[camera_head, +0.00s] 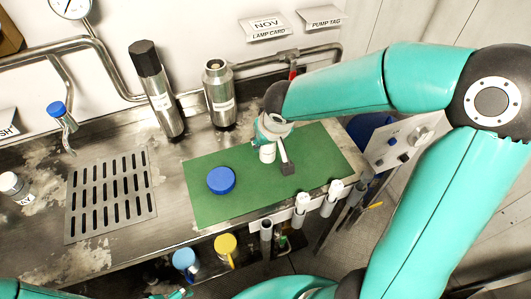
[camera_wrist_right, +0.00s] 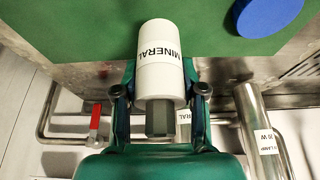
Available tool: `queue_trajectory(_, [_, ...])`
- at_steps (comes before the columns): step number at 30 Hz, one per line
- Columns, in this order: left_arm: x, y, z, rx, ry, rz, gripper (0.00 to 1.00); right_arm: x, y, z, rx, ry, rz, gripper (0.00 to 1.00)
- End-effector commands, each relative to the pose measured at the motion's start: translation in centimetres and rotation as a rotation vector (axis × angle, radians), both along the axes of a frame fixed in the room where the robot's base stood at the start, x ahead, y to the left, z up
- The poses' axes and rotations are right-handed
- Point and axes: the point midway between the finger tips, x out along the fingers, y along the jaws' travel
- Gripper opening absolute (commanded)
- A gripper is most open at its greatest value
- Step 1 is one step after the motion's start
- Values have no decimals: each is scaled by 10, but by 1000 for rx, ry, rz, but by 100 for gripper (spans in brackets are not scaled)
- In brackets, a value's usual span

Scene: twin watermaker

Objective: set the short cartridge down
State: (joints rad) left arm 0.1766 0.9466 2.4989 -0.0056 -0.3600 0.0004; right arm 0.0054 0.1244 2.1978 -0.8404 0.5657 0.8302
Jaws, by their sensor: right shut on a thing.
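The short cartridge (camera_wrist_right: 158,55) is white with MINERAL printed on it and a grey faceted end. My right gripper (camera_wrist_right: 160,78) is shut on it, with a finger on each side. In the head view, my right gripper (camera_head: 273,130) is over the far right part of the green mat (camera_head: 222,204), and the cartridge's white end (camera_head: 267,154) shows below it. I cannot tell whether the cartridge touches the mat. A pale bar with a dark block shows beside it.
A blue round cap (camera_head: 221,180) lies on the mat, left of the cartridge. White-topped cartridges (camera_head: 302,203) stand in a rack at the front edge. Two metal cylinders (camera_head: 219,94) stand behind the mat. A slotted drain (camera_head: 111,195) lies left. The mat's middle is clear.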

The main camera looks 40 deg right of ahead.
Motion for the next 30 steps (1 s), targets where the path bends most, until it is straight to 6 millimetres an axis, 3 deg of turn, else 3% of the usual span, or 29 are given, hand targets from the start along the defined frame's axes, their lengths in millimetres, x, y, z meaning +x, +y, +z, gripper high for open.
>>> queue_trajectory(12, [0,0,-11,0,0,0,100,0,0,-45,0,2,2,0])
queue_trajectory(24, [0,0,-15,0,0,0,100,1,1,-49,0,-2,2,0])
queue_trajectory(25, [0,0,-15,0,0,0,100,0,1,-49,0,-1,2,42])
queue_trajectory(29, [0,0,-14,0,0,0,100,0,1,-48,0,-1,2,64])
queue_trajectory(30, [0,0,-14,0,0,0,100,0,1,-48,0,-1,2,66])
